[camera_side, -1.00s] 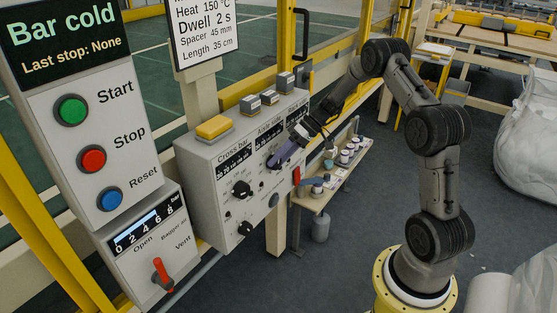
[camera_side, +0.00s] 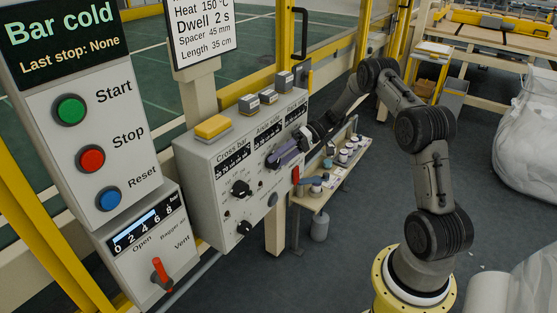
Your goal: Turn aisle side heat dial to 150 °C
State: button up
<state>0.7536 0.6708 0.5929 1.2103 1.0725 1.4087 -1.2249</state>
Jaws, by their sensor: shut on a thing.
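The grey control box (camera_side: 203,185) carries columns labelled Cross bar, Aisle side and Rack side. My gripper (camera_side: 277,160) is at the upper dial of the Aisle side column, its purple-grey fingers shut on the aisle side heat dial. The fingers hide most of that dial, and its setting cannot be read. The Cross bar dial (camera_side: 241,188) is black and stands clear to the left. The sign (camera_side: 204,33) above reads Heat 150 °C, Dwell 2 s, Spacer 45 mm, Length 35 cm.
A panel reading Bar cold (camera_side: 62,30) has green, red and blue buttons at left. A red vent lever (camera_side: 160,272) sits below it. A red handle (camera_side: 296,175) is close below my gripper. A shelf with several small pots (camera_side: 345,157) stands behind.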

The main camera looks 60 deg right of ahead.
jog(key=shift+s, duration=0.1)
jog(key=o, duration=1.3)
jog(key=shift+o, duration=0.2)
jog(key=shift+r, duration=0.1)
jog(key=v, duration=1.3)
jog(key=shift+s+d, duration=0.15)
jog(key=shift+d, duration=0.15)
